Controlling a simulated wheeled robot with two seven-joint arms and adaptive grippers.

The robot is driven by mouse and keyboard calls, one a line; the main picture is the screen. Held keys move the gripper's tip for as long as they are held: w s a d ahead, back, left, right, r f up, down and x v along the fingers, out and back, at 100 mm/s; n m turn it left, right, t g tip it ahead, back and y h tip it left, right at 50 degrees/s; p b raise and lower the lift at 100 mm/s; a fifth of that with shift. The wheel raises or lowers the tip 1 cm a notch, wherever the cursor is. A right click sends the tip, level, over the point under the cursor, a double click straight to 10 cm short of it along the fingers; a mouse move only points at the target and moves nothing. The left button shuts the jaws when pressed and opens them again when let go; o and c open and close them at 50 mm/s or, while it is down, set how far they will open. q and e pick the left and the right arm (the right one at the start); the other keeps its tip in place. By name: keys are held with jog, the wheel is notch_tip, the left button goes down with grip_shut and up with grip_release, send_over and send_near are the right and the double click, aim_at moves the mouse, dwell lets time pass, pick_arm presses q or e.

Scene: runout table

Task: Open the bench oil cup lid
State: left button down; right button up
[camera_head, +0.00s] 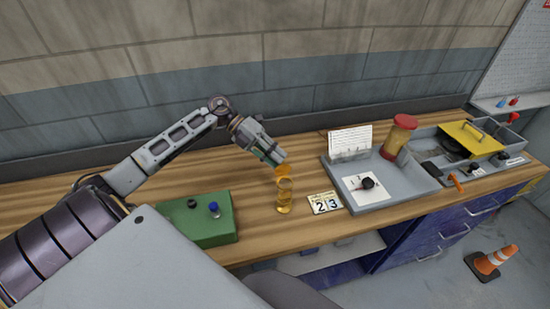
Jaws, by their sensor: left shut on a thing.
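The brass-coloured oil cup (284,208) stands upright on the wooden bench, near its front edge in the middle of the head view. A ring-like yellow part shows above its base, and the lid (283,169) is at the top, against my left gripper's fingertips. My left gripper (275,160) comes down from the upper left and is shut on the lid. The fingers partly hide the lid, so its exact angle is hard to tell. My right gripper is not in view.
A card reading 23 (325,203) lies right of the cup. A grey tray (400,190) holds a dial card and a red-capped jar (398,137). A green box (208,222) with two knobs stands left.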

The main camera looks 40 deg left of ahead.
pick_arm(q)
jog(key=shift+f, duration=0.4)
jog(key=c, duration=1.5)
grip_release()
jog(key=shift+a, duration=0.1)
jog(key=shift+o, duration=0.8)
jog(key=shift+w+r, duration=0.1)
jog(key=shift+w, duration=0.05)
jog(key=shift+r, duration=0.1)
jog(key=w+v, duration=0.1)
jog(key=v, duration=1)
jog(key=shift+s+a, duration=0.4)
jog(key=shift+s, duration=0.1)
